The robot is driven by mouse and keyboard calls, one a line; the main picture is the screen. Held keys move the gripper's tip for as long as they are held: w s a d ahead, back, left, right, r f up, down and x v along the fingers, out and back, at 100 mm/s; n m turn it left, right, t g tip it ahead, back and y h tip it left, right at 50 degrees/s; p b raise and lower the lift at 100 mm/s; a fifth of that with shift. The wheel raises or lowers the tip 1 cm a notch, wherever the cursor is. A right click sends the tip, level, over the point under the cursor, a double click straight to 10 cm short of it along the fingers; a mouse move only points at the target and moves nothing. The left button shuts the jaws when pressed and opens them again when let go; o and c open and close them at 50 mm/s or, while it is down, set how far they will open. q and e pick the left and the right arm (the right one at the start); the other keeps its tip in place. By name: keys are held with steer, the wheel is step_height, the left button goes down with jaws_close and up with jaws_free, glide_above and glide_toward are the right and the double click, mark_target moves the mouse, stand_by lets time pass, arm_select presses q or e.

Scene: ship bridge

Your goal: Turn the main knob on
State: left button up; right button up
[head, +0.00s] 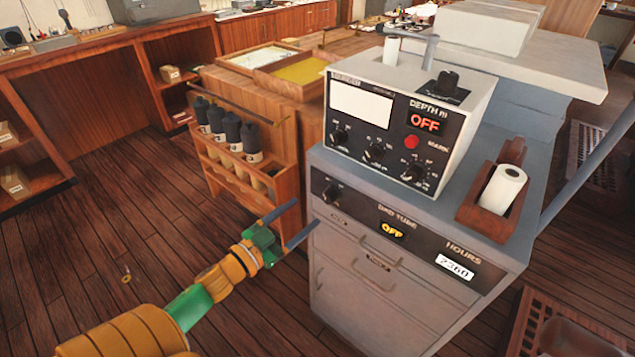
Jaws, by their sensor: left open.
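A grey console (375,285) stands right of centre with a black panel across its upper front. A black knob (331,193) sits at that panel's left end, beside a small display (391,231) reading OFF. On top is a depth unit (400,125) with several black knobs, a red button (411,142) and a display (425,121) reading OFF. I cannot tell from labels which knob is the main one. My left gripper (307,213) is open and empty, its blue fingers pointing toward the console just left of and below the panel knob. My right gripper is not in view.
A wooden rack (245,165) with several dark bottles stands left of the console, close above my left gripper. A wooden holder (480,215) with a paper roll (503,188) sits on the console's right. Open wooden floor (120,215) lies to the left.

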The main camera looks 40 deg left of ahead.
mark_target(326, 199)
arm_select(q)
steer(key=w, duration=0.2)
steer(key=w+d, duration=0.1)
steer(key=w, duration=0.1)
steer(key=w+d, duration=0.1)
steer(key=w, duration=0.1)
steer(key=shift+r, duration=0.1)
steer(key=shift+w+a, duration=0.2)
steer(key=shift+d, duration=0.1)
steer(key=c, duration=0.4)
jaws_close()
